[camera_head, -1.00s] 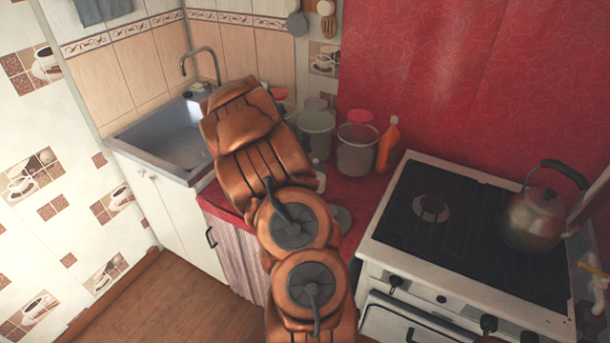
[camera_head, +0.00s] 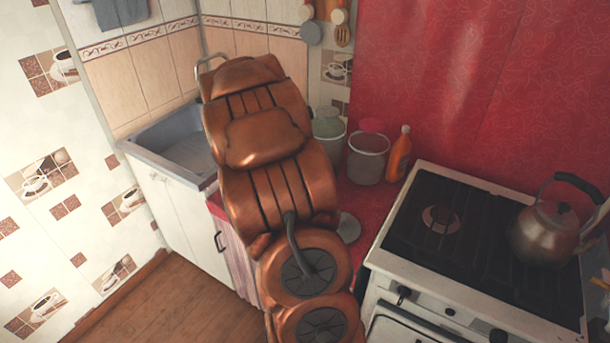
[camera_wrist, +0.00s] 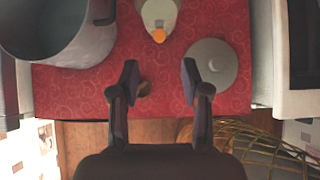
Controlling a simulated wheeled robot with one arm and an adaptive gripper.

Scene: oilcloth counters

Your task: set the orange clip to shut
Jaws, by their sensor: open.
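In the wrist view, a small orange piece (camera_wrist: 159,36), which may be the orange clip, sits at the near end of a pale rounded object (camera_wrist: 157,14) on the red counter. It is too small to tell whether it is open or shut. My gripper (camera_wrist: 160,78) is open and empty, its two dark fingers apart over the front part of the counter. The orange piece shows beyond the fingertips, between them in the picture and apart from them. In the head view my arm hides the gripper and this spot.
A grey round disc (camera_wrist: 211,67) lies to the right on the red counter (camera_wrist: 85,92). A large grey pot (camera_wrist: 62,30) is at the left. In the head view, clear jars (camera_head: 368,160), an orange bottle (camera_head: 399,153) and the stove (camera_head: 470,235) with a kettle (camera_head: 545,232) stand nearby.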

